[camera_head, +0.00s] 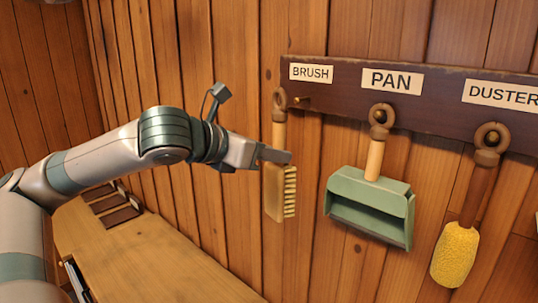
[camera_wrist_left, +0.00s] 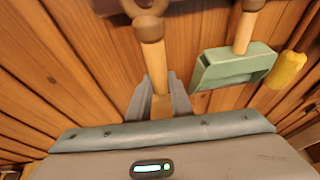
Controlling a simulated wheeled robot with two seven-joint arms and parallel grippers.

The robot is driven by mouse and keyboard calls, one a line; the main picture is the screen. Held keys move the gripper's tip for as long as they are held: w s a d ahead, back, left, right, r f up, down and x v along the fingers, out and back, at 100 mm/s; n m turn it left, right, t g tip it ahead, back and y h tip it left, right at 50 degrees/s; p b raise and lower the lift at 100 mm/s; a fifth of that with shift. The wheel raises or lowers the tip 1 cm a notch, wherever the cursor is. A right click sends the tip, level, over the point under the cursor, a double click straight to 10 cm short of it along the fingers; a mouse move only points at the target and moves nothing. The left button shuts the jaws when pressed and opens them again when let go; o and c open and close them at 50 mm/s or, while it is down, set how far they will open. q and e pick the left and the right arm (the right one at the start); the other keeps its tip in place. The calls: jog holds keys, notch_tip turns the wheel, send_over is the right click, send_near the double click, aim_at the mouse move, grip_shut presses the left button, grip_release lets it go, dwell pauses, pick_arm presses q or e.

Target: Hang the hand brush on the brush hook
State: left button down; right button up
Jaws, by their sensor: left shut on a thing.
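The hand brush (camera_head: 273,196) hangs upright from my left gripper (camera_head: 276,156), with its tan bristles facing right and its ring at the top. My left gripper is shut on the wooden handle low down, just above the brush head. The handle also shows between the fingers in the left wrist view (camera_wrist_left: 155,62). The brush hook (camera_head: 302,102) is a small peg under the "BRUSH" label (camera_head: 311,73). The ring is level with the peg and just left of it in the head view; I cannot tell whether they touch. My right gripper is not in view.
The dark rack board (camera_head: 340,88) runs along the plank wall. A green dustpan (camera_head: 369,205) hangs under "PAN", close right of the brush, and a yellow duster (camera_head: 455,254) hangs under "DUSTER". A wooden bench (camera_head: 150,262) with dark flat pieces (camera_head: 118,212) lies below my left arm.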

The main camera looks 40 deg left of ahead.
pick_arm(q)
jog(key=shift+w+d+f, duration=0.1)
jog(key=shift+w+d, duration=0.05)
jog(key=shift+w, duration=1.35)
jog(key=x, duration=0.4)
jog(key=shift+w+r, duration=0.25)
jog(key=shift+w, duration=0.2)
jog(key=shift+w+f, duration=0.1)
jog(key=shift+w, duration=0.05)
jog(key=c, duration=1.5)
grip_release()
